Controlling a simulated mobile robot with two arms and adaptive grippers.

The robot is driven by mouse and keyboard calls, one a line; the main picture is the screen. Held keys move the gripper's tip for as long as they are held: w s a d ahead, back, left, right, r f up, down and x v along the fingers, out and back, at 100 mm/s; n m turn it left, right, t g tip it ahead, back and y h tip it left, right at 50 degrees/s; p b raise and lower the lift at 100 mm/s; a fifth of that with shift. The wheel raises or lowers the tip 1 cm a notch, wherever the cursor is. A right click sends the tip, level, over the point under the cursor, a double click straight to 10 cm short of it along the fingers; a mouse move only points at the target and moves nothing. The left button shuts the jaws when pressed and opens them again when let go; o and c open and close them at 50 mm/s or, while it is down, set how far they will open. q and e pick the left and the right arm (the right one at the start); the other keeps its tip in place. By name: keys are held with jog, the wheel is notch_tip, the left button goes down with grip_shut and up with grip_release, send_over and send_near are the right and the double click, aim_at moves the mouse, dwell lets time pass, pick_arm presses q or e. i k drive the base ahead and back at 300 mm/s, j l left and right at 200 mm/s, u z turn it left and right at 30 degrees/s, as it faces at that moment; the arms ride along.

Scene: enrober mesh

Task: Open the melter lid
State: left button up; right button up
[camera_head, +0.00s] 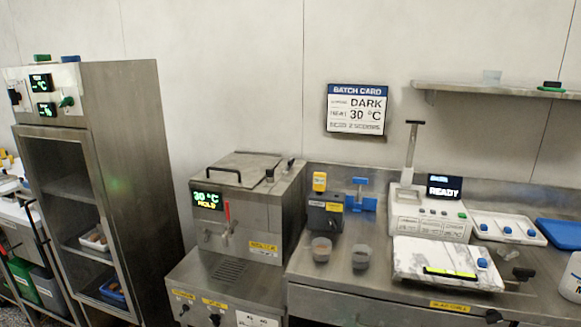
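The melter (238,225) is a steel box machine in the centre-left of the head view. Its lid (246,168) is a flat steel plate on top, lying shut, with a dark bar handle (223,172) near its front left edge. A green display (208,200) on its front reads 30 °C and HOLD, and a red-handled lever sits on its tap (227,216). Neither of my grippers shows in this view.
A tall steel cabinet (135,160) stands left of the melter. On the right, a steel counter (345,285) holds two cups, a small dark device (325,213), a white machine reading READY (428,214) and trays. A shelf (500,90) is above.

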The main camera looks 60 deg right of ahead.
aim_at(245, 171)
jog(key=z, duration=1.5)
jog(key=i+j+z, duration=0.15)
jog(key=i, duration=0.3)
jog(key=j, duration=0.1)
